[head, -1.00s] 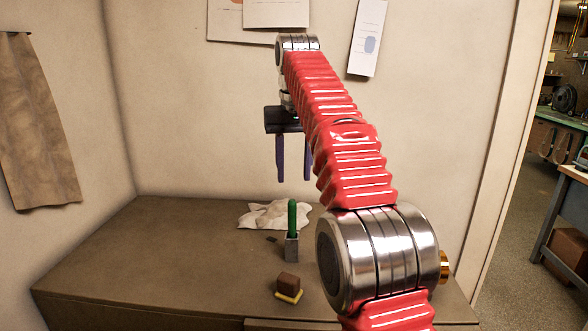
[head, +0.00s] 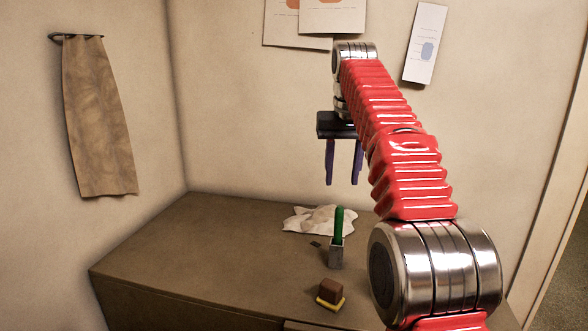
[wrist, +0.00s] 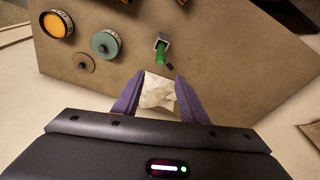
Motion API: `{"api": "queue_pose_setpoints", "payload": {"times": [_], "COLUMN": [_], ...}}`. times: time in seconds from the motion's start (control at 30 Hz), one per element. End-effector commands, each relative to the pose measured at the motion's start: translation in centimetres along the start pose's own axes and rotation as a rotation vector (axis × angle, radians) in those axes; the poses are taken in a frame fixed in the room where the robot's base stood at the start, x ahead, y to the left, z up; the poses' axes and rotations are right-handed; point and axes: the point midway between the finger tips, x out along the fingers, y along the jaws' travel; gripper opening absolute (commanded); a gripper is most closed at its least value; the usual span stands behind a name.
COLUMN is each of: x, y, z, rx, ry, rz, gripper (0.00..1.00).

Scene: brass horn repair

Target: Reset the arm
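My gripper (head: 344,162) is raised above the bench, its two purple fingers pointing down and apart. It is open, with nothing between the fingers. In the wrist view the gripper (wrist: 158,92) shows its fingers spread on either side of a crumpled white cloth (wrist: 158,93), which lies below on the bench and is not held. The red arm reaches up and over the bench from the lower right of the head view.
The bench (head: 180,250) holds the cloth (head: 318,219), a green-handled tool in a small metal holder (head: 336,255) and a brown block on a yellow base (head: 331,291). Round tins, one orange (wrist: 56,24) and one green (wrist: 105,44), show in the wrist view. A brown towel (head: 98,120) hangs on the left wall.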

Motion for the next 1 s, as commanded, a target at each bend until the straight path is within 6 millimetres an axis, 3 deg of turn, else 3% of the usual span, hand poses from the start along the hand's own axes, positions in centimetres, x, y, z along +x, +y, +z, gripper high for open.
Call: {"api": "queue_pose_setpoints", "payload": {"times": [0.2, 0.4, 0.77, 1.0], "x": [4.6, 7.0, 9.2, 10.1], "y": [-0.1, -0.1, 0.0, 0.1], "z": [-0.8, 0.1, 3.7, 7.5], "rx": [-0.007, -0.013, -0.021, -0.026], "ry": [-0.006, 0.001, 0.028, 0.05], "rz": [0.0, -0.001, -0.003, -0.005], "gripper": [0.39, 0.39, 0.39, 0.39]}}
